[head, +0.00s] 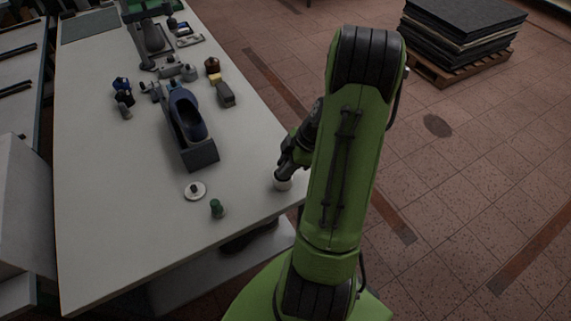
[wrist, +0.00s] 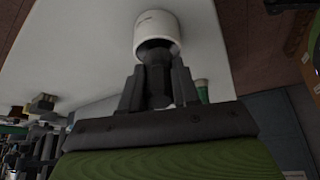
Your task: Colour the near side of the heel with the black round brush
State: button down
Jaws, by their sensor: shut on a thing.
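A dark blue shoe (head: 184,112) sits on a dark stand (head: 202,155) in the middle of the table. I cannot make out its heel clearly. My gripper (head: 284,168) is at the table's right edge, to the right of the shoe and apart from it. In the wrist view my gripper (wrist: 157,85) is shut on a dark, round-shaped piece, which looks like the black round brush (wrist: 155,58). Its far end goes into or against a white round pot (wrist: 158,30), which also shows in the head view (head: 282,184). The bristles are hidden.
A white disc with a dark knob (head: 195,190) and a green-topped bottle (head: 217,208) stand on the table's near part. Small blocks and tools (head: 224,92) lie behind the shoe. The table (head: 110,220) is clear at near left.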

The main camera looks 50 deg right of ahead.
jog(key=shift+r+p, duration=1.95)
jog(key=shift+r, duration=1.5)
jog(key=shift+f, duration=0.1)
